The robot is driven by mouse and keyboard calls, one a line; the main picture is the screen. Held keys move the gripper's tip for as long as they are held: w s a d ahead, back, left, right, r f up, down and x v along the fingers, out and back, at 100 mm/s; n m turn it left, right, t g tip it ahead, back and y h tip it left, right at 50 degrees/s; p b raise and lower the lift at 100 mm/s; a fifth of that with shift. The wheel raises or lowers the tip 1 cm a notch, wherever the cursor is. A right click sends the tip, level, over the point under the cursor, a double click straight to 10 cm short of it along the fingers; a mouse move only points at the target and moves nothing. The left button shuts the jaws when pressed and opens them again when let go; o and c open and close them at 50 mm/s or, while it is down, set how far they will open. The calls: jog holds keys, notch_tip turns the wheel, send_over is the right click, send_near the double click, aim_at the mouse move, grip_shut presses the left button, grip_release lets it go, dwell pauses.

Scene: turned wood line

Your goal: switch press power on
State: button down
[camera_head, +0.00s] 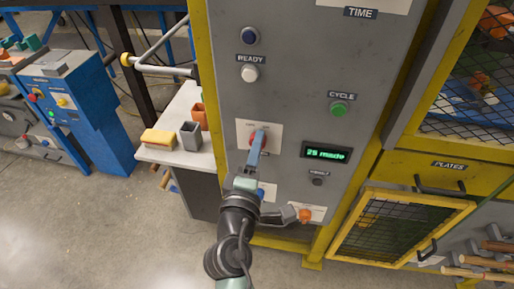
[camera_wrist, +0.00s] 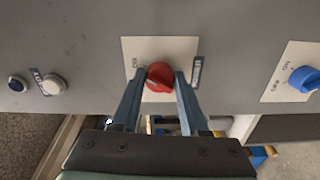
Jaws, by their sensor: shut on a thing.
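A grey press panel (camera_head: 290,90) fills the middle of the head view. On it is a red rotary knob (camera_head: 252,139) on a white plate (camera_head: 243,128). In the wrist view the red knob (camera_wrist: 160,76) sits between the two blue fingers of my gripper (camera_wrist: 161,80), which are shut on its sides. In the head view my gripper (camera_head: 257,146) reaches up to the knob and partly covers it. A small dark label stands beside the plate; I cannot read it surely. The knob's pointer position is hard to tell.
A blue knob (camera_wrist: 303,79) on a white plate marked on and off is nearby. A white READY button (camera_head: 249,73), green CYCLE button (camera_head: 338,109), green display (camera_head: 327,153) and orange knob (camera_head: 305,215) share the panel. A side table (camera_head: 174,158) holds a yellow sponge-like block.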

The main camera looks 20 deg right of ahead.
jog(key=shift+c, duration=2.1)
grip_release()
jog(key=b+v, duration=0.1)
jog(key=v, duration=1.2)
